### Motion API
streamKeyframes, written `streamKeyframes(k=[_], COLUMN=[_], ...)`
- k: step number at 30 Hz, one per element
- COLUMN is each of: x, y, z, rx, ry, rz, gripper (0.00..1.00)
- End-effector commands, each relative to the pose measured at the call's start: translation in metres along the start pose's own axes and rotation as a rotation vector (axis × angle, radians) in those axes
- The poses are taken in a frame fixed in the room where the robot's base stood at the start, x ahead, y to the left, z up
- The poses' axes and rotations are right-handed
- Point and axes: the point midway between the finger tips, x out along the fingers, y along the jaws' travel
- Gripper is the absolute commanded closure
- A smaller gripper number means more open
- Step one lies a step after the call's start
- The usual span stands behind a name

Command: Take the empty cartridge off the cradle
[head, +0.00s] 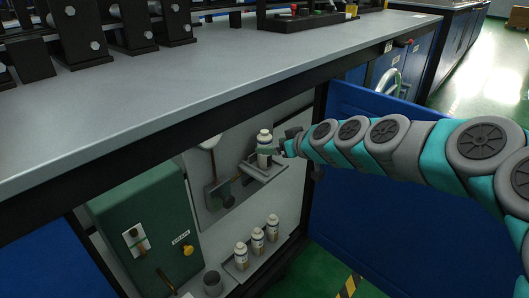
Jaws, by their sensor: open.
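The cartridge (264,143), a white bottle with a dark band, stands upright on the cradle (262,173), a small grey shelf on the panel inside the open cabinet. My gripper (281,147) is at the right side of this cartridge, at about its mid-height. The fingers are open and small in the picture; whether they touch the cartridge I cannot tell. The cartridge's far side and part of its right side are hidden. Whether it is empty does not show.
Several similar bottles (257,240) stand on a lower shelf, beside a grey cup (212,283). A green box (150,230) stands left of the panel. The worktop (190,90) overhangs the opening. The open blue door (370,190) is below my arm.

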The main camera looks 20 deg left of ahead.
Motion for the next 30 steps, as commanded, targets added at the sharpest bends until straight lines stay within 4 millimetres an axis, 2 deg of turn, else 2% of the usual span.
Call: streamKeyframes(k=[15, 24, 30], x=[0.056, 0.059, 0.059], y=[0.003, 0.004, 0.003], z=[0.002, 0.002, 0.002], rx=[0.0, 0.0, 0.001], ry=[-0.002, -0.001, -0.002], rz=[-0.002, 0.0, -0.001], gripper=[0.11, 0.11, 0.32])
